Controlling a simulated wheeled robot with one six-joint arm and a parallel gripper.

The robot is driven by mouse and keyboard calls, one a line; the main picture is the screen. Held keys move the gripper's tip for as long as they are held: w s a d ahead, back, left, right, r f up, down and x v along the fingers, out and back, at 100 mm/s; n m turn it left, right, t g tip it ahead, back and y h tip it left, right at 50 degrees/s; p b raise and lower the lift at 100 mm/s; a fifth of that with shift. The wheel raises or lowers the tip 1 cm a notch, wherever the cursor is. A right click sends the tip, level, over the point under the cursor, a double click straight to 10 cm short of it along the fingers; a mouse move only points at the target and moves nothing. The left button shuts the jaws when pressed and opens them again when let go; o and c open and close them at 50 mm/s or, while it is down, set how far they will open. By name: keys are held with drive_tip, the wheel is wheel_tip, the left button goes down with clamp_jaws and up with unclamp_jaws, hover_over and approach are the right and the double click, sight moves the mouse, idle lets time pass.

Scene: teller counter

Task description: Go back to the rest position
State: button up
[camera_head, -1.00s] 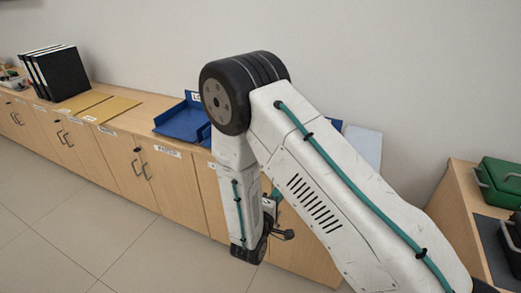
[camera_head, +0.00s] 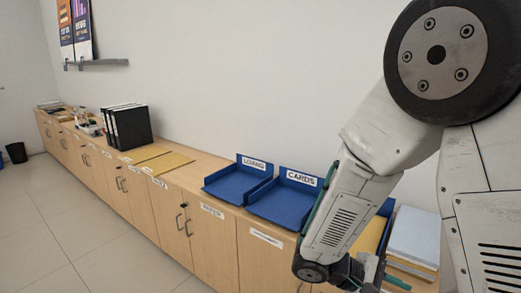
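My white arm fills the right side of the head view, with a large dark joint at the top right. Its forearm hangs down in front of the counter (camera_head: 170,149). My gripper (camera_head: 372,282) is at the bottom of the view, near the counter's front, partly cut off by the lower edge. Whether its fingers are apart cannot be seen, and nothing held by it is visible.
Blue trays labelled LOANS (camera_head: 236,187) and CARDS (camera_head: 284,203) stand on the counter left of my forearm. A pale stack (camera_head: 414,235) lies right of it. Black binders (camera_head: 131,128) and tan folders (camera_head: 163,164) are farther left.

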drive_tip(key=s+a+r+m+t+y, duration=0.1)
drive_tip(key=s+r+m+t+y, duration=0.1)
drive_tip(key=s+r+y, duration=0.4)
drive_tip(key=s+a+r+m+t+y, duration=0.1)
drive_tip(key=s+r+m+t+y, duration=0.1)
drive_tip(key=s+r+m+y, duration=0.2)
drive_tip(key=shift+s+a+r+m+y, duration=0.35)
drive_tip(key=shift+s+r+y, duration=1.35)
drive_tip(key=shift+r, duration=1.95)
